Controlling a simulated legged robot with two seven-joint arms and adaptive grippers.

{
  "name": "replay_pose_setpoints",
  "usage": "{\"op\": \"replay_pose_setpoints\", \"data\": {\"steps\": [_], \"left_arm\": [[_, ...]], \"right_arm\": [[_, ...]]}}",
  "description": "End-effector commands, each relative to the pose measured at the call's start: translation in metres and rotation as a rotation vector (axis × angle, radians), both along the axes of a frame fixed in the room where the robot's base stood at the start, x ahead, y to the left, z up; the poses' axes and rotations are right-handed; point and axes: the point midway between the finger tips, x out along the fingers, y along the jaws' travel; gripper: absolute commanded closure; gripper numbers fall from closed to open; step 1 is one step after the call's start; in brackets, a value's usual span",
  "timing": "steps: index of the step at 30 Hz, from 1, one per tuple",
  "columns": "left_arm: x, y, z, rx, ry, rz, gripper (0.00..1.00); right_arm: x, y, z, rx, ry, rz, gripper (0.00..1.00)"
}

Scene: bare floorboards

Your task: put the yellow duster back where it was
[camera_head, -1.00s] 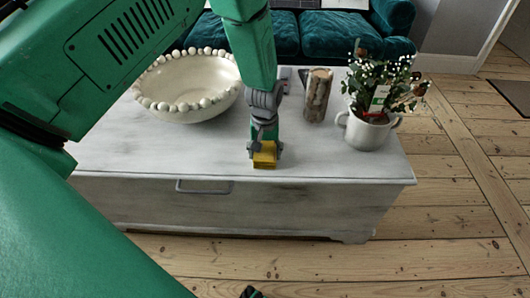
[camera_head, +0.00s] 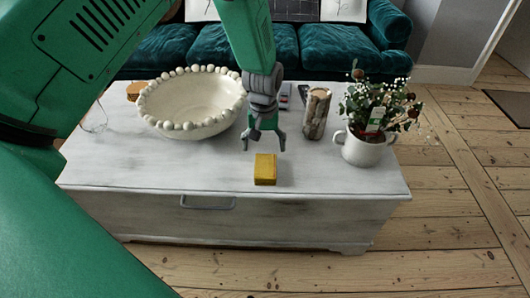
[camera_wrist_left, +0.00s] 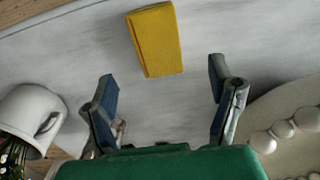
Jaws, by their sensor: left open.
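The yellow duster (camera_head: 265,169) is a small block lying on the white chest top, near its front edge. My left gripper (camera_head: 264,145) is open and empty, just behind and above the duster. In the left wrist view the duster (camera_wrist_left: 156,40) lies beyond the open fingers (camera_wrist_left: 163,92), apart from both. My right gripper is not in view.
The white chest (camera_head: 120,168) also holds a beaded bowl (camera_head: 190,105) to the left, a wooden log-like piece (camera_head: 316,113) and a white pot with a flowering plant (camera_head: 364,147) to the right. A teal sofa (camera_head: 310,52) stands behind. Chest top around the duster is clear.

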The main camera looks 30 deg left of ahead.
Motion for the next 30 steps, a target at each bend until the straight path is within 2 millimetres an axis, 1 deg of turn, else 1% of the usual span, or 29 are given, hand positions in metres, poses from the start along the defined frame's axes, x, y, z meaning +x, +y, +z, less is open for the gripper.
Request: {"op": "replay_pose_setpoints", "data": {"steps": [1, 3, 8, 11, 13, 14, 15, 17, 18, 20, 21, 24, 25, 27, 30], "left_arm": [[0.0, 0.0, 0.009, 0.0, 0.0, 0.0, 0.24], [0.0, 0.0, 0.015, 0.0, 0.001, 0.0, 0.24], [-0.001, 0.0, 0.02, 0.001, 0.003, 0.0, 0.24], [-0.006, -0.001, 0.014, 0.004, 0.005, -0.009, 0.24], [-0.021, -0.001, -0.003, 0.014, 0.009, -0.037, 0.24], [-0.032, -0.001, -0.013, 0.022, 0.012, -0.057, 0.24], [-0.05, -0.002, -0.03, 0.031, 0.014, -0.092, 0.24], [-0.084, -0.003, -0.056, 0.047, 0.014, -0.158, 0.24], [-0.11, -0.005, -0.072, 0.055, 0.015, -0.209, 0.24], [-0.15, -0.008, -0.091, 0.062, 0.011, -0.289, 0.24], [-0.176, -0.011, -0.099, 0.062, 0.007, -0.341, 0.24], [-0.232, -0.019, -0.109, 0.054, -0.008, -0.457, 0.24], [-0.246, -0.022, -0.11, 0.049, -0.011, -0.487, 0.24], [-0.272, -0.027, -0.109, 0.038, -0.024, -0.541, 0.24], [-0.293, -0.032, -0.106, 0.027, -0.039, -0.588, 0.24]], "right_arm": [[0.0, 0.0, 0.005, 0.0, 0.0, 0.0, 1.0], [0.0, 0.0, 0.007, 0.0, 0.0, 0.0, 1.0], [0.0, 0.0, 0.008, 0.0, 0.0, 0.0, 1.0], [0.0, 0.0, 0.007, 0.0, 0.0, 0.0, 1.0], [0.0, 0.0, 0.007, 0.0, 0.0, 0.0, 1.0], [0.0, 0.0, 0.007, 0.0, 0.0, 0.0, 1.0], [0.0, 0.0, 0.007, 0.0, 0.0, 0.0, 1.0], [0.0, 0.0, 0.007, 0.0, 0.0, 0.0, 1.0], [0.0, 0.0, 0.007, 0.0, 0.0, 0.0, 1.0], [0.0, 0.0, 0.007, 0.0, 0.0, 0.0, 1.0], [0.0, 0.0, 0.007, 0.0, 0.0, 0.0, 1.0], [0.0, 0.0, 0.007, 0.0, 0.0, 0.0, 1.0], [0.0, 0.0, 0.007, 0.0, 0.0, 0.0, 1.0], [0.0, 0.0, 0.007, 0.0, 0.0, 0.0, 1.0], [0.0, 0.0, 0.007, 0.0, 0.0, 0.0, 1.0]]}}
